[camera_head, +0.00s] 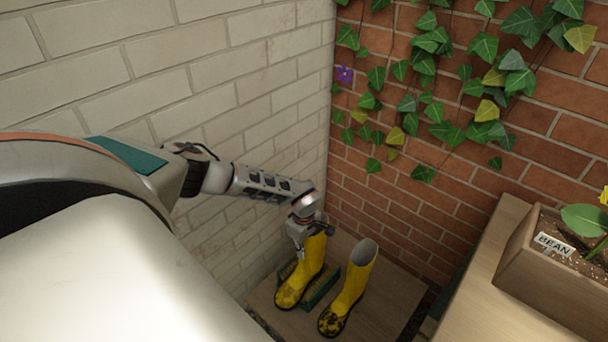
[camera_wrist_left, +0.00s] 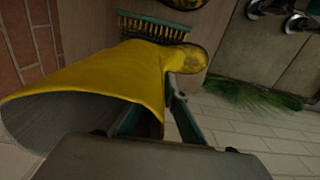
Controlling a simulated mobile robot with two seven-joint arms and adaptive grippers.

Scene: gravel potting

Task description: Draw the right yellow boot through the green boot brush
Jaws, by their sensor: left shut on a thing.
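Two yellow boots with dirty feet show in the head view. My left gripper (camera_head: 302,246) is shut on the shaft of the boot on the picture's left (camera_head: 310,262), near its top. This boot also fills much of the left wrist view (camera_wrist_left: 100,85), its open top toward the lower left. The other boot (camera_head: 352,288) stands upright to its right, apart from the gripper. The green boot brush (camera_head: 322,290) lies low behind and beside the held boot, partly hidden by it. Its yellowish bristles show in the left wrist view (camera_wrist_left: 150,28). I cannot tell whether the held boot touches the bristles.
The boots and brush are on a wooden board (camera_head: 395,302) in the corner between a pale brick wall (camera_head: 255,75) and an ivy-covered red brick wall (camera_head: 400,195). A wooden planter (camera_head: 530,268) labelled BEAN stands at right. Grass-like greenery (camera_wrist_left: 255,95) shows in the wrist view.

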